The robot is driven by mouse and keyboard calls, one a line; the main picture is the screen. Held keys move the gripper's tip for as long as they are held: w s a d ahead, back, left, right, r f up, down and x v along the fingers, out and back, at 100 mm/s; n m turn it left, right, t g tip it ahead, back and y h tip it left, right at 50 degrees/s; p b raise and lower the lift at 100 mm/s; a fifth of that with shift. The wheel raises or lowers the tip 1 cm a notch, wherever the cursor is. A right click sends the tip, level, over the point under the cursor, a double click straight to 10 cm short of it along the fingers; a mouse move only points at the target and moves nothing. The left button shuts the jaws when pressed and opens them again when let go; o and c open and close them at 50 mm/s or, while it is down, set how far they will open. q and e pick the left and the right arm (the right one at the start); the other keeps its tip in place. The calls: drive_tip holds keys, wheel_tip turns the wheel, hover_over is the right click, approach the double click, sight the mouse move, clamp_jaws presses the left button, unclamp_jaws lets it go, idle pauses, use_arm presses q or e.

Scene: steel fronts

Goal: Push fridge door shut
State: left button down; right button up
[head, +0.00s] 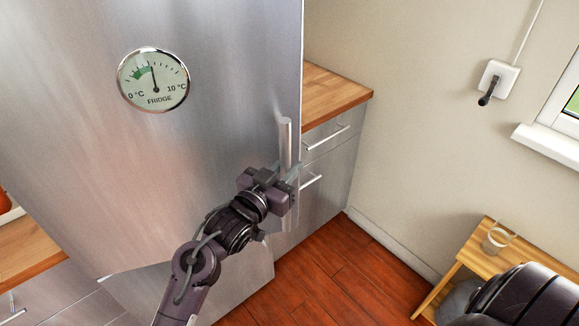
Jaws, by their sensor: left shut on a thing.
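The steel fridge door (90,170) fills the left and middle of the head view, with a round dial marked FRIDGE (153,80) on it. Its upright bar handle (286,138) is near the right edge. My left gripper (286,177) is shut on the lower part of this handle, with the fingers partly hidden by its own body. A lower steel front (200,292) shows below the door's bottom edge. How far the door stands open cannot be told from this view. My right gripper is out of view.
A steel drawer cabinet (325,190) with a wooden top (335,95) stands right of the fridge, near the wall. A small wooden table (478,250) with a glass (495,240) is at lower right, close to my right arm. Red floor (325,275) between is clear.

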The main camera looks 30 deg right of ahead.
use_arm(q)
drive_tip(key=shift+w+a, duration=0.15)
drive_tip(key=shift+w, duration=0.1)
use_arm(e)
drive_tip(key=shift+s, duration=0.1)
use_arm(q)
drive_tip(key=c, duration=1.3)
unclamp_jaws()
drive_tip(key=shift+a, duration=0.15)
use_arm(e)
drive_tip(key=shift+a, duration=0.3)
use_arm(q)
drive_tip(key=shift+s, duration=0.1)
drive_tip(key=shift+s+a+f, duration=0.1)
drive_tip(key=shift+a, duration=0.05)
drive_tip(key=shift+b+v, duration=1)
drive_tip(key=shift+v, duration=2.7)
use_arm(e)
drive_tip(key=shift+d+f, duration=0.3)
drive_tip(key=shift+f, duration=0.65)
